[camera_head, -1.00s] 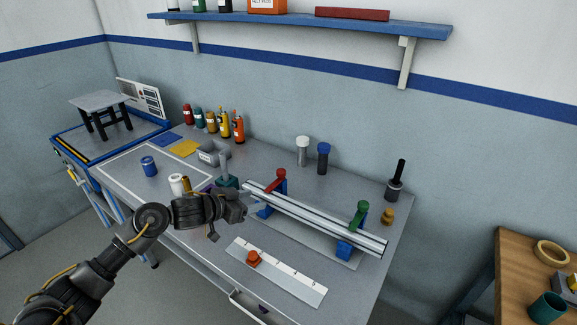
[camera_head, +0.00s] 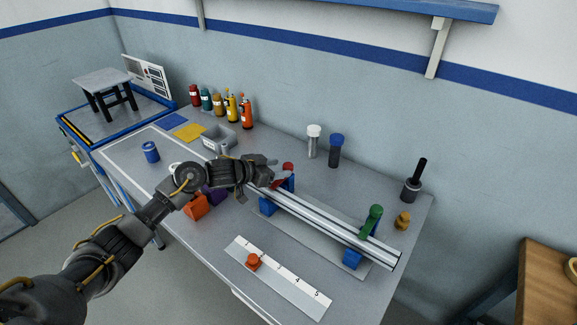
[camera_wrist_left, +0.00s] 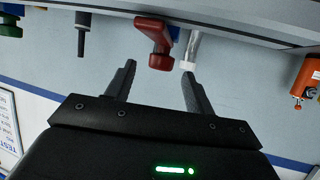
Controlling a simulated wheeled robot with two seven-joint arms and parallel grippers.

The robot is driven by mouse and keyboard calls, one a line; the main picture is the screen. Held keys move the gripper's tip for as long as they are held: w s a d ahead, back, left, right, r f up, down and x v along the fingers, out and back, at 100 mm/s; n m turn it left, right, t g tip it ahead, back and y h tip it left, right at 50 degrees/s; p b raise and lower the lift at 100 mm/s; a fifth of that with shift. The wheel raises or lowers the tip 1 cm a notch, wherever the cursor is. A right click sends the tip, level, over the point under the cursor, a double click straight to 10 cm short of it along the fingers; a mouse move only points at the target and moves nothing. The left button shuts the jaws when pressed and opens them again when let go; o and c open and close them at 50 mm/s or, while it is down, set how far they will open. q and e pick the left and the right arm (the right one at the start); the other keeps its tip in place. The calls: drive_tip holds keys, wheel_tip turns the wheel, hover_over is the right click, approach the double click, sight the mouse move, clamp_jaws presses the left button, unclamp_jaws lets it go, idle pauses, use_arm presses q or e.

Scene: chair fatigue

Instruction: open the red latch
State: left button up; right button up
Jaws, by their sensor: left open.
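The red latch (camera_head: 288,167) stands at the left end of a silver rail (camera_head: 325,228) on the bench, partly hidden by my gripper in the head view. My left gripper (camera_head: 279,173) is open and empty right at it. In the left wrist view, the latch's red handle (camera_wrist_left: 155,38) shows ahead of the open fingers (camera_wrist_left: 159,72), with its knob end near the gap between the tips. I cannot tell whether a finger touches it. My right gripper is not in view.
A green latch (camera_head: 374,217) stands at the rail's right end. White-capped (camera_head: 313,140) and blue-capped (camera_head: 335,150) cylinders stand behind the rail. An orange block (camera_head: 195,206) lies below my arm. A numbered strip (camera_head: 290,284) with an orange knob (camera_head: 253,262) lies in front.

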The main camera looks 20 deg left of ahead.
sight(284, 167)
use_arm(q)
drive_tip(key=x, duration=0.5)
clamp_jaws()
idle(0.3)
